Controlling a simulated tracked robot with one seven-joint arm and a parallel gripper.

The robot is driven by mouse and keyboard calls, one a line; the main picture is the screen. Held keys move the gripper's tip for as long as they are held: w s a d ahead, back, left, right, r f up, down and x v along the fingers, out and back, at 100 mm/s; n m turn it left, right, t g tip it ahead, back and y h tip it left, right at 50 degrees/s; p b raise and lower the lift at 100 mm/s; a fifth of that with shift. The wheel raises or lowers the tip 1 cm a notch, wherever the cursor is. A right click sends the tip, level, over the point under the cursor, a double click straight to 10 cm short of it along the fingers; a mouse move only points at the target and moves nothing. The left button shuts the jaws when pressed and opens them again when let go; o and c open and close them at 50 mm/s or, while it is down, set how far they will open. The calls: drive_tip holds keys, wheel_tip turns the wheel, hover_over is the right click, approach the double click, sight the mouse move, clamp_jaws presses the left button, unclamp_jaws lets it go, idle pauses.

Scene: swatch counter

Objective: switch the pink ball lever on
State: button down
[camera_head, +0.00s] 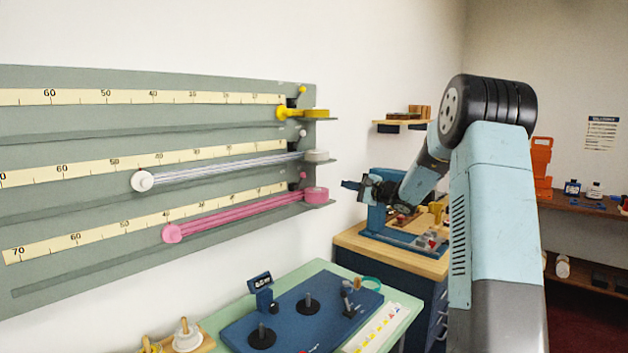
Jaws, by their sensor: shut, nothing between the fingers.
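A grey-green wall panel (90,137) carries three rows with scales. The pink ball lever (304,175) is a small pink ball on a short stem at the right end of the lowest row, just above a pink cylinder (316,194). It is too small to tell which way it is set. Pink bands run from that cylinder to a pink knob (172,233) at lower left. My gripper (345,184) is shut and empty, pointing left. In the picture it is to the right of the pink ball and apart from it.
Yellow (303,89) and white (303,132) ball levers sit above the pink one. Small ledges jut from the panel's right edge. Below are a green table (405,312) with a blue board (240,325) and a wooden-topped cabinet (350,240). A wall shelf (390,122) hangs behind.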

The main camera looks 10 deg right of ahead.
sight(300, 181)
drive_tip(key=x, duration=0.9)
drive_tip(key=shift+w+a, duration=0.3)
drive_tip(key=a, duration=0.2)
drive_tip(key=a+r, duration=0.1)
drive_tip(key=shift+w, duration=0.3)
drive_tip(key=shift+w+a, duration=0.1)
drive_tip(key=shift+a, duration=0.35)
